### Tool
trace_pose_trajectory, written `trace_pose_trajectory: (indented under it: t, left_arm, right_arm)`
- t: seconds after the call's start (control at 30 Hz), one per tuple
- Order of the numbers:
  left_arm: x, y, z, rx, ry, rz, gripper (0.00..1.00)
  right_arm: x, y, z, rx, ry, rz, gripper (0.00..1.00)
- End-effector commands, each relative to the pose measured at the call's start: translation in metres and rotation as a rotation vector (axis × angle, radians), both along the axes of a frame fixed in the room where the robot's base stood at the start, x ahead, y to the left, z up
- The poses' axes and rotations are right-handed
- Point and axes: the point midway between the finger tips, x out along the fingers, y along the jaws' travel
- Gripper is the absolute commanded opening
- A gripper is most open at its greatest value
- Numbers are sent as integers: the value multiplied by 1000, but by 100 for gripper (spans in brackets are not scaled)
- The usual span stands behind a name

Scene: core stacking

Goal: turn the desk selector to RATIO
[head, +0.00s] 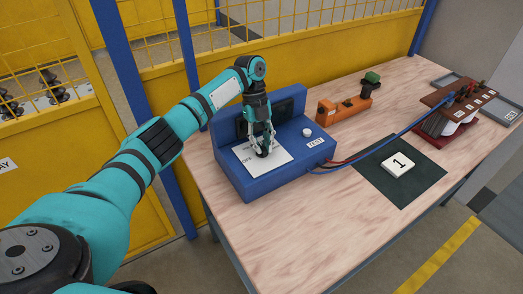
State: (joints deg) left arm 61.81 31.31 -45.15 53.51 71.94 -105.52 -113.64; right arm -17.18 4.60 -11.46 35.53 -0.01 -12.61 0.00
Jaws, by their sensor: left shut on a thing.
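The blue desk unit (285,174) stands on the near left part of the wooden table. A white label plate (276,159) lies on its top, with small lettering at its left edge that I cannot read surely. My left gripper (264,150) points down over this plate and is shut on the dark selector knob (263,153), which its fingers mostly hide. I cannot tell which mark the knob points to. A white round button and a TEST label (315,142) sit on the unit's right side. My right gripper is not in view.
Red and blue cables (388,139) run from the unit to a brown terminal block (455,105) at the right. Yellow fencing (165,85) borders the table's back.

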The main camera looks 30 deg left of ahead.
Motion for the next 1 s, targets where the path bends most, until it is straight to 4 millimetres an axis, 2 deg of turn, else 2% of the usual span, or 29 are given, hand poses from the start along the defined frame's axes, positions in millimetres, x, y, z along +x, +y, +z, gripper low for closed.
trace_pose_trajectory:
  t: [0.27,0.63,1.0]
  left_arm:
    - [0,0,-2,1,3,-26,0]
    - [-1,-1,-2,1,4,-392,0]
    - [-1,0,-2,2,3,-434,0]
  right_arm:
    - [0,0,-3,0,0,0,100]
    - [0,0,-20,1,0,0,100]
    - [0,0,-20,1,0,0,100]
